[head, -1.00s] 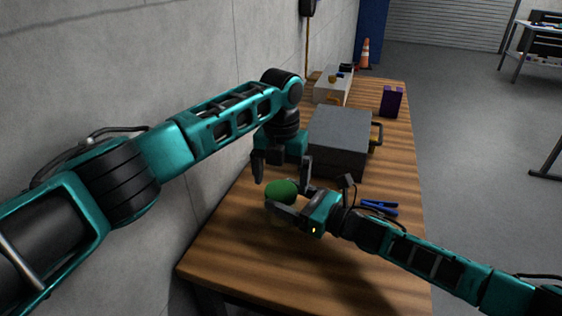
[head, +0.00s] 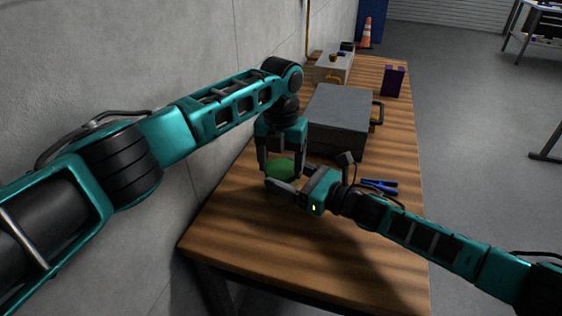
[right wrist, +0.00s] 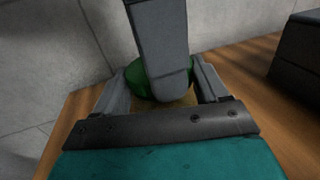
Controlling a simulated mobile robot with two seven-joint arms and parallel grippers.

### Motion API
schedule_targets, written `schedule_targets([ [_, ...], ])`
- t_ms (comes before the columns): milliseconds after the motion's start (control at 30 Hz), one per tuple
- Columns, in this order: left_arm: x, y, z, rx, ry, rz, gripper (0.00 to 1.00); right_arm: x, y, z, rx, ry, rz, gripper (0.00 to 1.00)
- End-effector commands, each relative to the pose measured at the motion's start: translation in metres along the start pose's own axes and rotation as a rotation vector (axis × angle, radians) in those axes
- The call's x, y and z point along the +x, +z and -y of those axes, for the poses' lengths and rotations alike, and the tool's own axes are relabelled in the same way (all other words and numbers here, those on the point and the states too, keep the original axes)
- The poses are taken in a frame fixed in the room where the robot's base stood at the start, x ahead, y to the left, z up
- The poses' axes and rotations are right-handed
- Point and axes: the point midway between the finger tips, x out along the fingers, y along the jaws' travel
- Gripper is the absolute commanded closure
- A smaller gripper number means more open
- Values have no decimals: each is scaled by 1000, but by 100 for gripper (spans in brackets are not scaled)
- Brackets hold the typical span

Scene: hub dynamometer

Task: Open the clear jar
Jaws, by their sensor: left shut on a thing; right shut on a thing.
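The jar stands on the wooden bench near its wall side, with its green lid (head: 279,169) on top. Its clear body is mostly hidden; a tan patch of it (right wrist: 181,101) shows below the lid in the right wrist view. My left gripper (head: 282,167) points down from above and is shut on the green lid, one finger on each side. A grey finger of it crosses in front of the lid in the right wrist view. My right gripper (head: 288,180) comes in low from the right and is shut on the jar body below the lid.
A grey box (head: 340,115) with a side handle stands just behind the jar. A blue-handled tool (head: 379,186) lies to the right. A purple box (head: 394,81) and a pale bin (head: 333,67) are farther back. The concrete wall is close on the left; the front bench is clear.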

Motion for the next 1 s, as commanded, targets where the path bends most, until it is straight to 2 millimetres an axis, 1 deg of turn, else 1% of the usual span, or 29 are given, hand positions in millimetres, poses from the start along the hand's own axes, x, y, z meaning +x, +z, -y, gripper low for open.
schedule_targets([
  [33,0,0,0,0,-1,1,56,-1,-3,0,1,-1,-6,100],
  [100,0,0,0,0,-1,1,63,-1,-3,0,1,-1,-6,100],
  [133,0,0,0,0,-1,1,27,-1,-3,0,1,-1,-6,100],
  [400,0,0,0,0,0,1,3,-1,-3,0,0,-1,-6,100],
  [600,0,0,0,0,0,1,3,-1,-3,0,1,-1,-7,100],
  [700,-4,0,0,0,0,1,3,-1,-3,0,0,-1,-7,100],
  [767,-9,1,0,0,-1,2,3,-1,-3,0,0,-1,-7,100],
  [1000,-40,1,0,0,0,3,3,-1,-4,0,1,-2,-7,100],
])
